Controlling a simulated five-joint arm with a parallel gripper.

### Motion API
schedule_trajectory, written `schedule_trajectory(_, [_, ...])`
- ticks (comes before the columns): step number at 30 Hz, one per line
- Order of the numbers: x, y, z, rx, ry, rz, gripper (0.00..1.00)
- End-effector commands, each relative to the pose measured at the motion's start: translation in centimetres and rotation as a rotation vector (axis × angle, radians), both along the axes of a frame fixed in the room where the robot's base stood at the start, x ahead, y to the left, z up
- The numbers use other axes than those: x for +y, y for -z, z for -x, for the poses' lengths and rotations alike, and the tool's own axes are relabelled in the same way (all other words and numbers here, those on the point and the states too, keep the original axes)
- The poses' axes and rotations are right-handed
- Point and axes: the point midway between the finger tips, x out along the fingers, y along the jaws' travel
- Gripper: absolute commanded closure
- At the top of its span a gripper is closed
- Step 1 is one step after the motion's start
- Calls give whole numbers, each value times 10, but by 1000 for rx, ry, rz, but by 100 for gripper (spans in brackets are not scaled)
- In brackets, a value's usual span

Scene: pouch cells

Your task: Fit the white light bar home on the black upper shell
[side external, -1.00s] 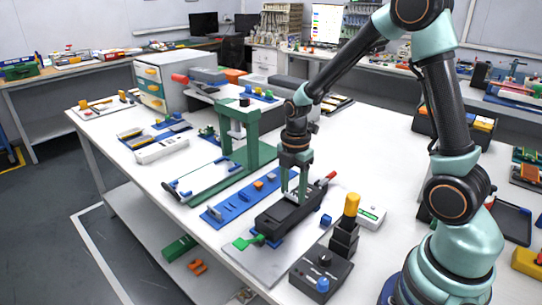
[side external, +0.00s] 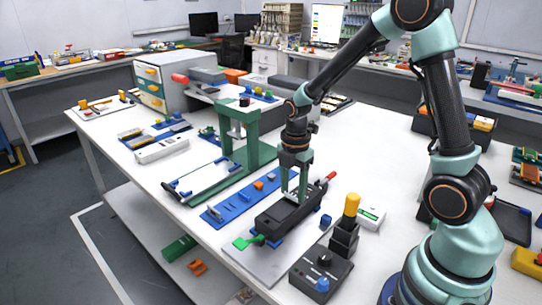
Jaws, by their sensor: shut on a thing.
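The black upper shell (side external: 272,222) lies lengthwise in a holder on a grey plate near the table's front edge. My gripper (side external: 293,198) points straight down over the middle to far part of the shell, its fingertips at the shell's top. It is shut on the white light bar (side external: 292,196), of which only a small pale bit shows between the fingers. The fingers hide most of the bar. I cannot tell from this view whether the bar touches the shell or how it sits.
A green clamp handle (side external: 243,243) and a red handle (side external: 330,177) stand at the holder's ends. A blue strip with small parts (side external: 218,213) and a green press stand (side external: 253,145) lie to the left. A black control box (side external: 318,272) stands front right.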

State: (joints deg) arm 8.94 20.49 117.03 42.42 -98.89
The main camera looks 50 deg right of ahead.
Motion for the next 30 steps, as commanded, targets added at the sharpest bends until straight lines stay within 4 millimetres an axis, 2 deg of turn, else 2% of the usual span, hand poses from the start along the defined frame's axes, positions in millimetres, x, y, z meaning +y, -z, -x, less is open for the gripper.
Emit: schedule_trajectory(30, [0, 15, 0, 0, 0, 0, 98])
